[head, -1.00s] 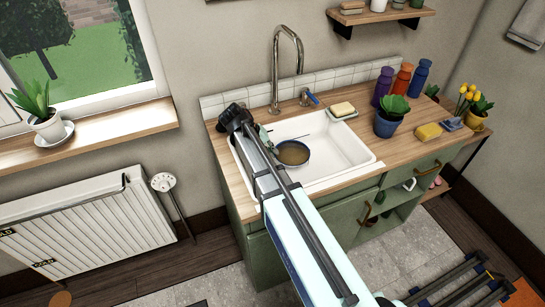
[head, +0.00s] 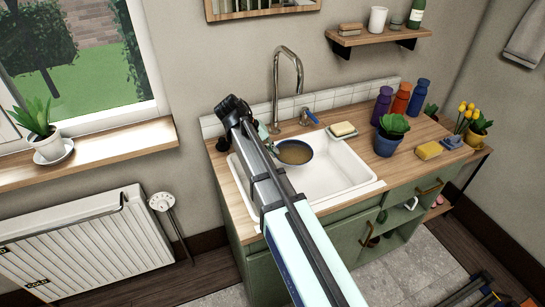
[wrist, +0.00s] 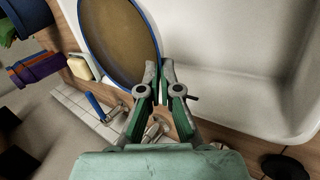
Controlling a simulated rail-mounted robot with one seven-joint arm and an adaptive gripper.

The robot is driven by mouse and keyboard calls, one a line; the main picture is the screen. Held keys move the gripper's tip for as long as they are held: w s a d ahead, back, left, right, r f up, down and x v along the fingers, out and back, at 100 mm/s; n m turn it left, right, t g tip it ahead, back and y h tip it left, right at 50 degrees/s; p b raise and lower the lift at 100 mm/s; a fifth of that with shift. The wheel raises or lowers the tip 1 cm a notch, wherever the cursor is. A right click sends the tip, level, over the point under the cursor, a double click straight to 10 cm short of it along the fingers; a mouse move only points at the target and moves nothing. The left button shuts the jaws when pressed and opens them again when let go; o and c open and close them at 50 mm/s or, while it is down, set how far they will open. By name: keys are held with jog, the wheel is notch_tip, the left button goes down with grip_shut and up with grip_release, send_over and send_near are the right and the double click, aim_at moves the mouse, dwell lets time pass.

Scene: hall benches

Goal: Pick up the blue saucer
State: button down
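The blue saucer (head: 296,153), a round dish with a blue rim and brown inside, is over the white sink (head: 345,172), tilted towards the head camera. In the wrist view the saucer (wrist: 118,38) fills the upper left, its top cut off by the frame edge. My gripper (wrist: 163,66) has its fingertips closed together on the saucer's near rim. In the head view my arm partly hides the gripper, and the fingertips are too small to make out. The saucer looks clear of the sink floor.
The tap (head: 277,80) stands behind the sink. A sponge on a dish (head: 343,130) is at the sink's back edge. A potted plant (head: 388,143), several bottles (head: 400,100) and a yellow sponge (head: 429,151) stand on the counter to the right.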

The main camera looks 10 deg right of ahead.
jog(key=shift+r, duration=1.9)
jog(key=shift+r, duration=0.1)
